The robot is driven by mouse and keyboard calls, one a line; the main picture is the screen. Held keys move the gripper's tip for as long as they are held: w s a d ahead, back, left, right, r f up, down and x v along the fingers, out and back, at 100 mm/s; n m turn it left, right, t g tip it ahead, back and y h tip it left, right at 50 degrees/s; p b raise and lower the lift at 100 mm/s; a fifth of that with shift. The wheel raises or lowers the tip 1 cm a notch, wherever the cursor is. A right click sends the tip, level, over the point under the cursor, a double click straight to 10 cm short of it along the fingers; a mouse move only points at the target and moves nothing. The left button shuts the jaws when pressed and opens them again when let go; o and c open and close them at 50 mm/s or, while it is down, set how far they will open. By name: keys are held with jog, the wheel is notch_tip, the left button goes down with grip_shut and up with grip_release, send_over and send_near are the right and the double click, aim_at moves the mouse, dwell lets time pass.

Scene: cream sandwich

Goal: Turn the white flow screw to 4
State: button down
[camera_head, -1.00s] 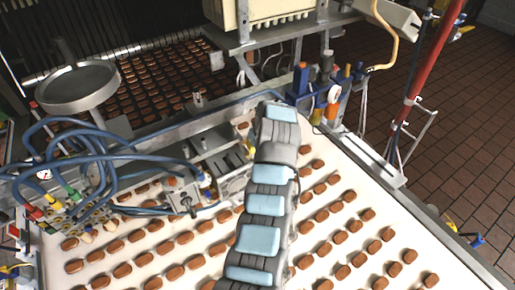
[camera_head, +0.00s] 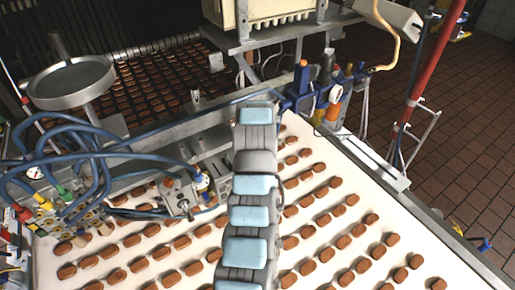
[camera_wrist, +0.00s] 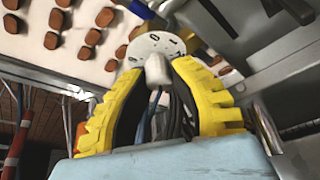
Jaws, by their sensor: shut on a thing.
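In the wrist view, the white flow screw (camera_wrist: 157,70) shows as a small white knob in front of a round white dial plate with dark marks (camera_wrist: 152,44). My gripper (camera_wrist: 160,72) has its two yellow fingers on either side of the knob, with the tips close in against it. It is shut on the screw. The marks on the dial are too small to read, so I cannot tell the setting. In the head view, my grey and light-blue arm hides the gripper and screw.
A white belt (camera_head: 345,165) with rows of brown biscuits runs under my arm. Blue hoses (camera_head: 95,160) and fittings crowd the left, near a round metal dish (camera_head: 70,84). A blue valve block (camera_head: 300,90) stands behind my arm. A red post (camera_head: 432,70) rises at right.

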jog(key=shift+f, duration=0.1)
jog(key=c, duration=0.9)
grip_release()
jog(key=shift+v, duration=6.05)
